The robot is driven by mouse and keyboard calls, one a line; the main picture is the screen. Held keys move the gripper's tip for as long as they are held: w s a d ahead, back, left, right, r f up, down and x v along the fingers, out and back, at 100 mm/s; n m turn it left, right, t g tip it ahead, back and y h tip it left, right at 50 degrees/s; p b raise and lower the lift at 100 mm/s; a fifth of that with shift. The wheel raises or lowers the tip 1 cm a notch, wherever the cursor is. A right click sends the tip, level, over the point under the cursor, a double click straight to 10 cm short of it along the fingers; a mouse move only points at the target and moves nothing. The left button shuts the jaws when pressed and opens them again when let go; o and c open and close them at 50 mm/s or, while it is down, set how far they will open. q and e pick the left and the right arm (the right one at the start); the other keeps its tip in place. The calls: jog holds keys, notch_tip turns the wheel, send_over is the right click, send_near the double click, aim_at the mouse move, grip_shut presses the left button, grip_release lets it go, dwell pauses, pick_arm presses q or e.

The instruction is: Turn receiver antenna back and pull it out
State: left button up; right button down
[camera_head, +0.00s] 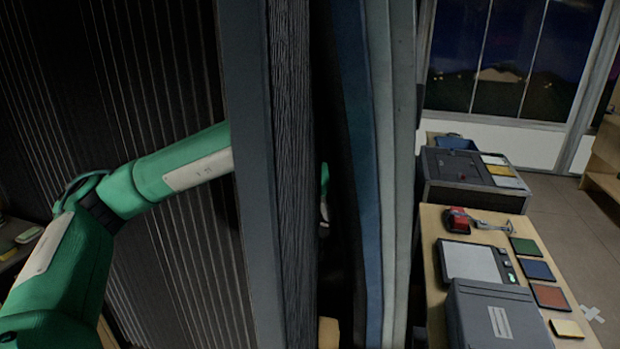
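I cannot make out a receiver or its antenna in this view. My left arm, green with pale panels, comes in from the left and passes behind a tall dark panel (255,170). A small bit of green and grey shows in the narrow gap right of that panel, likely more of my arm. The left gripper itself is hidden, so its hold cannot be seen. My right arm and gripper are not in view.
Tall blue and pale grey boards (385,170) stand upright close to my arm. At right, a wooden table (432,222) carries a grey box (495,318), a scale-like device (470,262), a red tool (457,220) and coloured squares. A dark case (465,170) stands behind.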

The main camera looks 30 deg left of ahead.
pick_arm(q)
jog(key=shift+w+f, duration=0.2)
jog(key=shift+f, duration=0.5)
grip_shut()
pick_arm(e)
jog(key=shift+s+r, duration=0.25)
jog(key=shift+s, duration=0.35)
pick_arm(q)
jog(key=shift+f+m+b, duration=0.1)
jog(key=shift+m+b, duration=0.45)
jog(key=shift+m, duration=0.25)
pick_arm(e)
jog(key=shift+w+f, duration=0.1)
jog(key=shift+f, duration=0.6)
pick_arm(q)
jog(key=shift+m+h+b, duration=0.4)
jog(key=shift+m+h, duration=0.1)
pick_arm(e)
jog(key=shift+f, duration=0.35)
pick_arm(q)
jog(key=shift+m, duration=0.3)
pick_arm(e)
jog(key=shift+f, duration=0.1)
